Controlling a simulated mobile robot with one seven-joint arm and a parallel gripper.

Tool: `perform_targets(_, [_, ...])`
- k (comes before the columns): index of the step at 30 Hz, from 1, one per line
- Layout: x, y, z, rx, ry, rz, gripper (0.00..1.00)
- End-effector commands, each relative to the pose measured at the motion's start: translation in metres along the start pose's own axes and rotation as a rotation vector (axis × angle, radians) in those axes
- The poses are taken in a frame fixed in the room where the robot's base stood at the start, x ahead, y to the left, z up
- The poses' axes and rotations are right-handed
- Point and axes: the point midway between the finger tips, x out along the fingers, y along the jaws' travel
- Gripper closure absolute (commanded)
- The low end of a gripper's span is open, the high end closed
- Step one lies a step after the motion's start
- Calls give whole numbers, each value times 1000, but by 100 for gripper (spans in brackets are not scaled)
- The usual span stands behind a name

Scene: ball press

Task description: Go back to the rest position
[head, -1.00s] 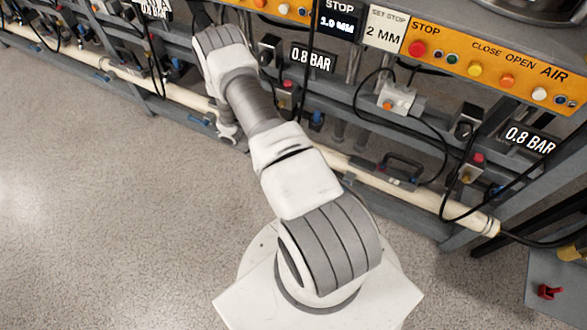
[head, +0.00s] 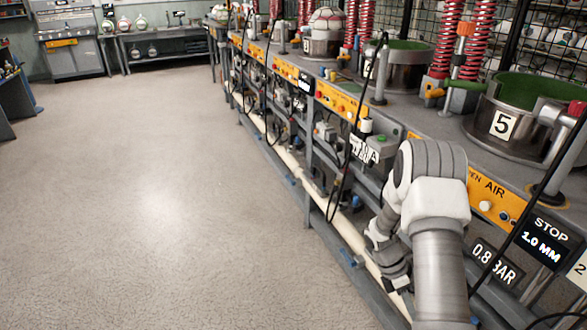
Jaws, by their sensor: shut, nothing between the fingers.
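My gripper (head: 401,286) is the small dark end of my white and grey arm, low at the right of the head view. It points down beside the front of the press bench, over the pale pipe. It is shut with nothing held. The fingers are small and partly lost against the dark bench frame. My arm's upper links cover part of the bench front.
The long press bench (head: 325,125) runs from lower right to the far back, with orange control panels and hoses. A green-lined drum marked 5 (head: 503,124) stands on it. The grey floor (head: 150,200) at left is wide and clear. A bench (head: 165,45) stands at the far wall.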

Motion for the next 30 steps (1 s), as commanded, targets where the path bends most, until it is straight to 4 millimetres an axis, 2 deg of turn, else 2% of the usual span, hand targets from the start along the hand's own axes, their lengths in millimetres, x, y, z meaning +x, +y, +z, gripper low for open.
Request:
perform_targets(1, [-20,-4,5,51,8,28,100])
perform_targets(3, [-42,-11,9,123,22,58,100])
perform_targets(8, [-90,-30,17,284,65,125,100])
perform_targets(15, [-153,-67,24,515,149,220,100])
perform_targets(24, [-217,-123,23,789,291,325,100])
perform_targets(30, [-248,-163,18,959,407,382,100])
